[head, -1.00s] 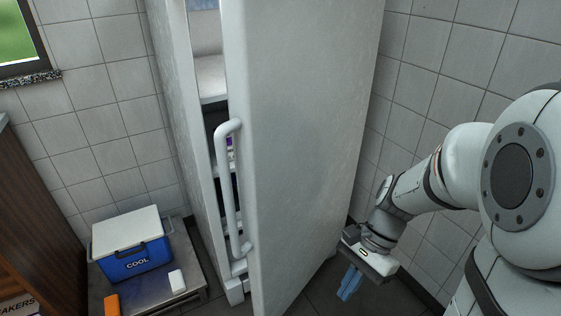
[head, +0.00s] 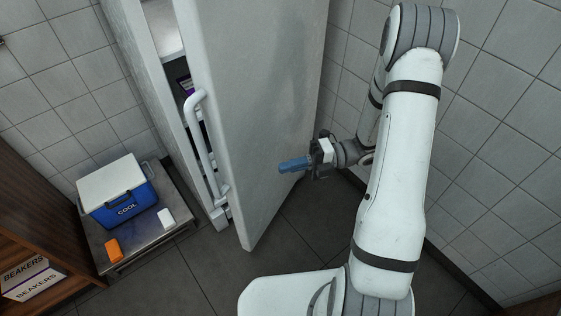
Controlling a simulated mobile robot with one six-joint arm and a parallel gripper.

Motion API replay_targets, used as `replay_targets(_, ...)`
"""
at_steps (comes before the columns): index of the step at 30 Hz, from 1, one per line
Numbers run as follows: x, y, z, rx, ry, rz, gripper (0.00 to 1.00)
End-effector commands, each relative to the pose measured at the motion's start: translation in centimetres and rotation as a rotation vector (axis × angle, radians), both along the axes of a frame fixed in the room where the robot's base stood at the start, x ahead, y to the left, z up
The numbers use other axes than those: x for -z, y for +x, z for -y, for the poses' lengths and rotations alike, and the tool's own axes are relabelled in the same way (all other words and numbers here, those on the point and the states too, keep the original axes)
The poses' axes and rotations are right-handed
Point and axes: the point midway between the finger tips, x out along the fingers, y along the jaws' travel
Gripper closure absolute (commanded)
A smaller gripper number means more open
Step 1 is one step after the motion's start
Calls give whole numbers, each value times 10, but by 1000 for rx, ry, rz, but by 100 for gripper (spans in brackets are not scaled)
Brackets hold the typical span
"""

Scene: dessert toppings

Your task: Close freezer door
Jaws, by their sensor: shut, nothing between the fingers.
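The freezer door (head: 255,110) is a tall white panel standing ajar in the head view. Its white handle (head: 203,150) is on the left edge of the door. Through the narrow gap I see the white freezer body (head: 150,75) with shelves and a purple item (head: 186,86) inside. My gripper (head: 283,167) is at the lower right part of the door's outer face, with blue fingers shut, empty and pointing left. The fingertips overlap the door in the picture; I cannot tell whether they touch it.
A blue cooler with a white lid (head: 122,195) stands on a low metal table (head: 150,246) at the left, with an orange item (head: 114,250) and a white item (head: 166,217). A wooden shelf (head: 22,240) holds beaker boxes (head: 32,280). Dark floor (head: 290,235) is clear before the door.

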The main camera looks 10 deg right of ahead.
Motion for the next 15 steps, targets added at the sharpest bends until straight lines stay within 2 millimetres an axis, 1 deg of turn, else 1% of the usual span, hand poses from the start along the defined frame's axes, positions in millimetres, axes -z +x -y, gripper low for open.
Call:
replay_targets(1,1,-3,-11,-6,0,0,100)
replay_targets(3,2,-6,-27,-7,-1,0,100)
replay_targets(10,2,-14,-74,-7,-1,2,100)
replay_targets(11,2,-13,-79,-7,-1,3,100)
replay_targets(12,2,-7,-84,-5,-2,4,100)
replay_targets(15,2,1,-95,-4,-1,5,100)
